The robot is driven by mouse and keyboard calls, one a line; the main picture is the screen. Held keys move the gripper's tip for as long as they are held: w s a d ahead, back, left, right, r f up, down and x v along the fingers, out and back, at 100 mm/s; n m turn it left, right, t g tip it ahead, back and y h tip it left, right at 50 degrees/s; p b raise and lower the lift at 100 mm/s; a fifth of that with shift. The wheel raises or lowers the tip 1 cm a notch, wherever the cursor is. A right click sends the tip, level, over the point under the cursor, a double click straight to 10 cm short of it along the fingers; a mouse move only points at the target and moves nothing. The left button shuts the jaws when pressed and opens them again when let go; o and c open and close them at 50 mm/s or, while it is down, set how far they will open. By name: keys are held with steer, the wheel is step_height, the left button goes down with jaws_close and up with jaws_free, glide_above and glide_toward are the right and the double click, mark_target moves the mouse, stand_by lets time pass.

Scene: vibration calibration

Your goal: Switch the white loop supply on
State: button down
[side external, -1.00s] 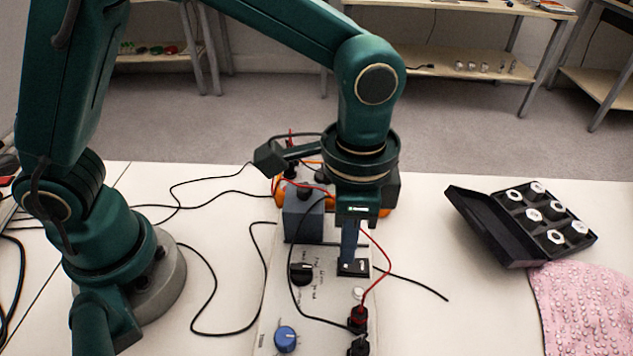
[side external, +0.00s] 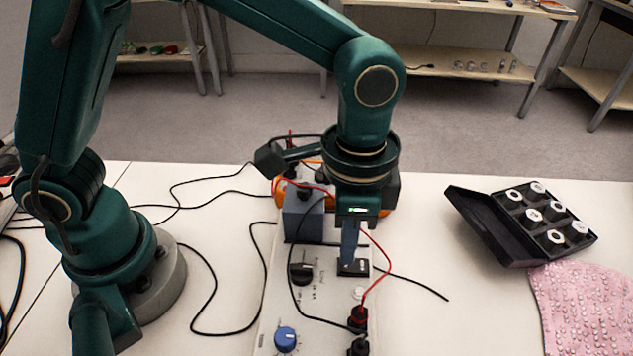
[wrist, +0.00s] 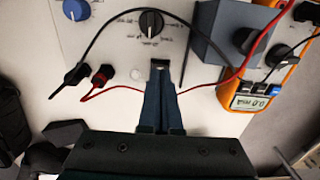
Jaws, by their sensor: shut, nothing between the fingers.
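The white loop supply (side external: 272,325) lies on the table with a black rotary knob (side external: 301,273), a blue knob (side external: 286,339) and a small pale lamp (side external: 359,293). Its black rocker switch (side external: 362,268) is at the upper right of the panel. My gripper (side external: 348,263) points down with its fingers shut and empty, the tips at the switch. In the wrist view my gripper (wrist: 160,72) covers most of the switch (wrist: 160,63). I cannot tell whether the tips press it or which way the rocker is tilted. The lamp (wrist: 137,73) looks unlit.
Red and black plugs (side external: 357,320) with leads stand near the switch. A grey box (side external: 303,225) stands behind the panel. An orange meter (wrist: 240,101) reads about 0.0 mA. A black case (side external: 500,235) and pink cloth (side external: 580,305) lie right.

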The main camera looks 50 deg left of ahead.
steer(key=shift+f, duration=0.85)
stand_by(0.3)
steer(key=shift+r, duration=3.55)
